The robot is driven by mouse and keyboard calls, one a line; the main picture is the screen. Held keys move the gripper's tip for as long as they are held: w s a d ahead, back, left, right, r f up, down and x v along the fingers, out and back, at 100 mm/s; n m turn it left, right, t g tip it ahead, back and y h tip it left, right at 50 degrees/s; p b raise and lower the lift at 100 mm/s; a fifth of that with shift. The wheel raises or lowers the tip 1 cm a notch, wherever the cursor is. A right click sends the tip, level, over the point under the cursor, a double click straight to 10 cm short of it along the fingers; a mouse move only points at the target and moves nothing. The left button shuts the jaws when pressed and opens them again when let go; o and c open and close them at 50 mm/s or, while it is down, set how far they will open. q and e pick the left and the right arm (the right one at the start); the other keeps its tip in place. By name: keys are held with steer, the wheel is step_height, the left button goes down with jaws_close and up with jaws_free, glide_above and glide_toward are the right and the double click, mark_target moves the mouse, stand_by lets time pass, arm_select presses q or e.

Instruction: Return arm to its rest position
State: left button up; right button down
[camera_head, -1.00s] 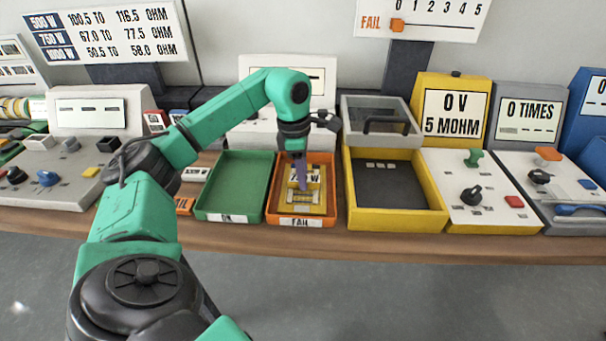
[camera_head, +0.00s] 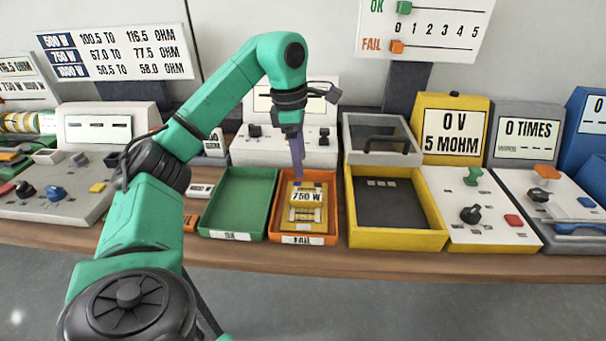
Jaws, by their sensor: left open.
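My left arm comes in from the left and is bent over the bench. My left gripper (camera_head: 298,166) points down, open and empty, above the orange tray marked FAIL (camera_head: 331,207). A yellow part labelled 750 W (camera_head: 306,197) lies in that tray, below and apart from the fingertips. The fingers overlap the tray's back edge in the picture. My right gripper is not in view.
A green tray (camera_head: 240,200) stands empty to the left of the orange one. A yellow box with a raised clear lid (camera_head: 440,232) stands to the right. Consoles (camera_head: 85,195) and signs line the bench's back. The front bench edge (camera_head: 300,262) is clear.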

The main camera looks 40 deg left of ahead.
arm_select(q)
steer(key=shift+s+a+r, duration=0.1)
steer(key=shift+s+r, duration=0.05)
steer(key=shift+r, duration=0.6)
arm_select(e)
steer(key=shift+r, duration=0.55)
